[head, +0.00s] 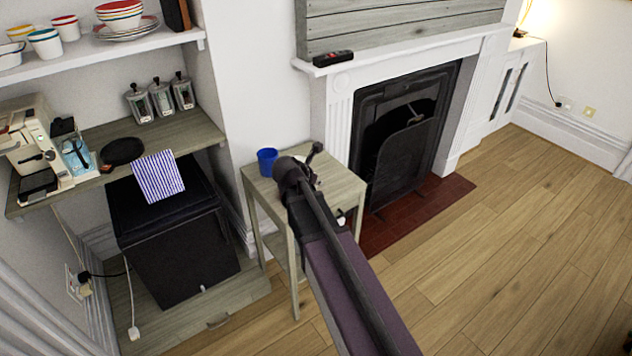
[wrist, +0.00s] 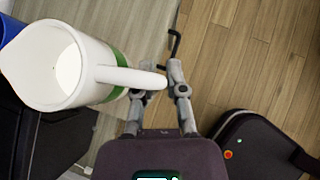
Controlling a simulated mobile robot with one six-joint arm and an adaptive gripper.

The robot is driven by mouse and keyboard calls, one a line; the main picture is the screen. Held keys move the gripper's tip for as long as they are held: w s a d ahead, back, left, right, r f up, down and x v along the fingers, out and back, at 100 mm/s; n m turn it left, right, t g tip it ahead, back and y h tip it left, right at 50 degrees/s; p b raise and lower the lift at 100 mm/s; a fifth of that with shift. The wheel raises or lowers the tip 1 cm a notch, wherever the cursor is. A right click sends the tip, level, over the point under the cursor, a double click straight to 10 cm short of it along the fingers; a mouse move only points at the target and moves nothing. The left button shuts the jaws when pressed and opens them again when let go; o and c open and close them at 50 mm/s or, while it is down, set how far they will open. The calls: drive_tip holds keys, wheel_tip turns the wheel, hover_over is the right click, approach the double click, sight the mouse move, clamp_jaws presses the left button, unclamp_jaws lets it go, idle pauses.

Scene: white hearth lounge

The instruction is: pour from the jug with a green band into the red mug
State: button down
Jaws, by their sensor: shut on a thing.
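The white jug (wrist: 62,68) with a green band (wrist: 117,85) fills the upper left of the wrist view, its open mouth toward the camera. My gripper (wrist: 165,88) is shut on the end of the jug's handle. In the head view my arm hides almost all of the jug over the small side table (head: 335,190). I cannot tell whether the jug touches the table. No red mug shows in either view. A blue mug (head: 267,161) stands at the table's back left corner; its edge also shows in the wrist view (wrist: 10,28).
A fireplace (head: 400,130) stands behind and right of the table. A black cabinet (head: 175,235) with a striped cloth (head: 158,176) is to the left, below a counter with a coffee machine (head: 35,150). The wooden floor (head: 500,260) at the right is clear.

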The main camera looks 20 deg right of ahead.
drive_tip(key=shift+r+g+p, duration=0.3)
drive_tip(key=shift+r+p, duration=0.2)
drive_tip(key=shift+p, duration=0.05)
drive_tip(key=shift+s+d+r+n+g+h+p, duration=0.1)
drive_tip(key=shift+s+r+n+g+h+p, duration=0.05)
drive_tip(key=shift+r+n+g+h+p, duration=1)
drive_tip(key=shift+r+g+p, duration=0.2)
drive_tip(key=shift+r+g, duration=0.3)
drive_tip(key=shift+w+r+n+g+h, duration=0.15)
drive_tip(key=shift+w+n+g+h, duration=0.2)
drive_tip(key=shift+g, duration=0.2)
drive_tip(key=shift+s+b, duration=0.1)
drive_tip(key=shift+b, duration=0.3)
drive_tip(key=shift+w+a+f+n+g+h+b, duration=0.15)
drive_tip(key=shift+f+n+g+h+b, duration=0.1)
drive_tip(key=shift+f+b, duration=0.15)
drive_tip(key=shift+w+a+f+n+g+h+b, duration=0.15)
drive_tip(key=shift+f+g+b, duration=0.15)
drive_tip(key=shift+b, duration=0.2)
drive_tip(key=shift+r, duration=0.1)
drive_tip(key=shift+r, duration=0.15)
